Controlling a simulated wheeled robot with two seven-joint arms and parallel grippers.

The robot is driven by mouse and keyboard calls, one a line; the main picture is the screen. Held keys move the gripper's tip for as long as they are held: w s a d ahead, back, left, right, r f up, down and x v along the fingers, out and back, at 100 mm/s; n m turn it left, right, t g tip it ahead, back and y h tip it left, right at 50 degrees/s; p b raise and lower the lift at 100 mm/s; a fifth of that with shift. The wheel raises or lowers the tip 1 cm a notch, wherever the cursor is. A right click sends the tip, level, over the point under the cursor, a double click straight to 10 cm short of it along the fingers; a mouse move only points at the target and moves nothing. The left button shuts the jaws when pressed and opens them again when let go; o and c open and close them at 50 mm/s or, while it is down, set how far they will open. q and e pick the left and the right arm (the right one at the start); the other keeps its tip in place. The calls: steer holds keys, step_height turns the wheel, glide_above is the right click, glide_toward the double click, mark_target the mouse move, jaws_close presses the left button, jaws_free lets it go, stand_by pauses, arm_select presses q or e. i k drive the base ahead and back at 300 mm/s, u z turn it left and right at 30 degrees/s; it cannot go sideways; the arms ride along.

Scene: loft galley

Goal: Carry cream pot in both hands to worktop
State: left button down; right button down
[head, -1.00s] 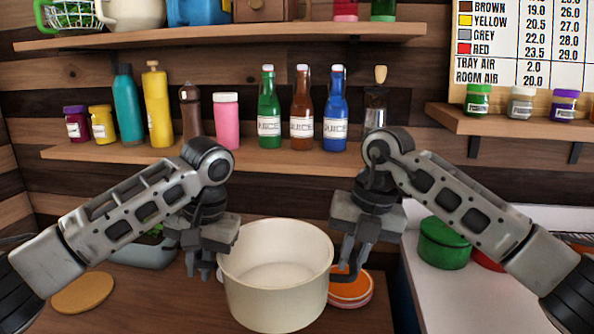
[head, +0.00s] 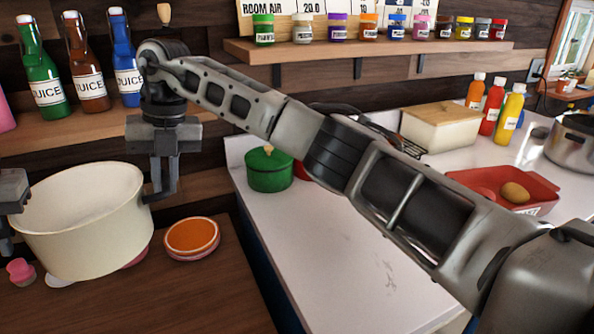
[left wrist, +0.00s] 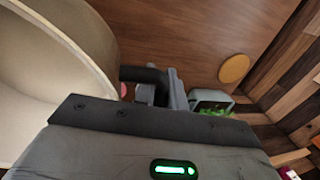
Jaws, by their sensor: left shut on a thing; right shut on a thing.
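The cream pot (head: 85,235) is at the left of the head view, upright and empty inside as far as I see. My right gripper (head: 160,192) is shut on the pot's right side, at its handle. My left gripper (head: 8,240) shows only in part at the left edge of the head view, at the pot's other side. In the left wrist view the pot (left wrist: 65,45) fills the upper left, with its dark handle at my left gripper (left wrist: 155,90), which is shut on it. The white worktop (head: 330,250) lies to the right of the pot.
On the worktop are a green lidded pot (head: 269,170), a bread bin (head: 440,127), a red tray (head: 535,190) with a potato, sauce bottles (head: 492,105) and a steel pot (head: 575,145). The worktop's front middle is clear. Stacked orange dishes (head: 192,237) lie beside the pot on the wood counter.

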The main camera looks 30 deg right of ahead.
mark_target(359, 248)
steer(key=z, duration=1.3)
steer(key=k, duration=0.3)
steer(key=z, duration=0.35)
steer(key=i, duration=0.35)
steer(key=u, duration=0.1)
